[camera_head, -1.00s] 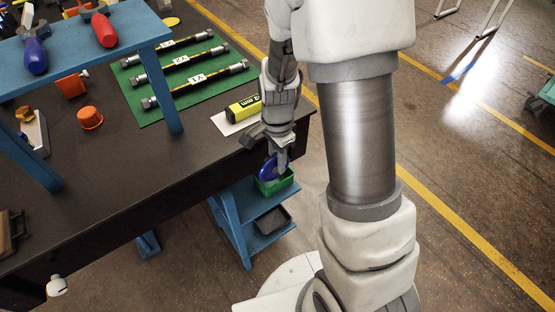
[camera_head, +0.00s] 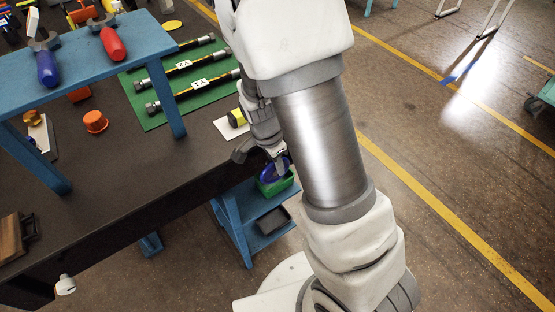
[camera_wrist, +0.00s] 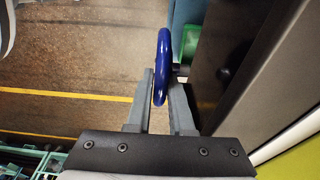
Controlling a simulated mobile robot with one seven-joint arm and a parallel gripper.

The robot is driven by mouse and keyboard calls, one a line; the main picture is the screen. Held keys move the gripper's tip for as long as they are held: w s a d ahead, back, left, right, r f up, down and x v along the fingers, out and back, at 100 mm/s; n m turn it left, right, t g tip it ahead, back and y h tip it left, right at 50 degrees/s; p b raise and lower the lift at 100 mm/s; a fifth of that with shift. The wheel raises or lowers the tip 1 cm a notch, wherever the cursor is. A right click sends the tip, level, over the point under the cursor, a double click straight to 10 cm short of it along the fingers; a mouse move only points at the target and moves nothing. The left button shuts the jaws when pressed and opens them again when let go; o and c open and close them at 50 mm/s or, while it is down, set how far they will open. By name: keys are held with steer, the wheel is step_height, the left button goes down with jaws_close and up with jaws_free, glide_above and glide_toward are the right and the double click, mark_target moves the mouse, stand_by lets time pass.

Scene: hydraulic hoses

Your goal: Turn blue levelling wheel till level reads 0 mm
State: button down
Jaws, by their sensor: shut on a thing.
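The blue levelling wheel (camera_wrist: 163,50) stands edge-on between the two fingers of my gripper (camera_wrist: 162,84) in the wrist view. A short dark shaft joins it to the dark bench side on the right. My gripper is shut on the wheel's rim. In the head view the wheel (camera_head: 269,173) shows at the bench's front right corner, partly behind my gripper (camera_head: 279,162). The yellow level (camera_head: 237,118) lies on a white plate on the bench, mostly hidden behind my arm. Its reading cannot be seen now. A yellow-green edge shows at lower right in the wrist view.
A green bin (camera_head: 283,186) sits just below the wheel on a blue stand (camera_head: 231,215), with a dark tray (camera_head: 273,222) lower down. Several hoses lie on a green mat (camera_head: 150,122).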

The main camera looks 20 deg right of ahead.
steer(key=shift+s+a+h+p, duration=0.15)
steer(key=shift+h+p, duration=0.3)
steer(key=shift+h, duration=0.05)
steer(key=c, duration=1.1)
jaws_free()
steer(key=shift+r, duration=0.15)
steer(key=shift+a+r, duration=0.1)
steer(key=shift+r, duration=0.25)
steer(key=p+v, duration=0.2)
steer(key=v, duration=0.6)
steer(key=p+v, duration=0.3)
steer(key=v, duration=0.5)
steer(key=shift+s+a+r, duration=0.1)
steer(key=shift+s+r, duration=0.1)
steer(key=shift+s, duration=0.05)
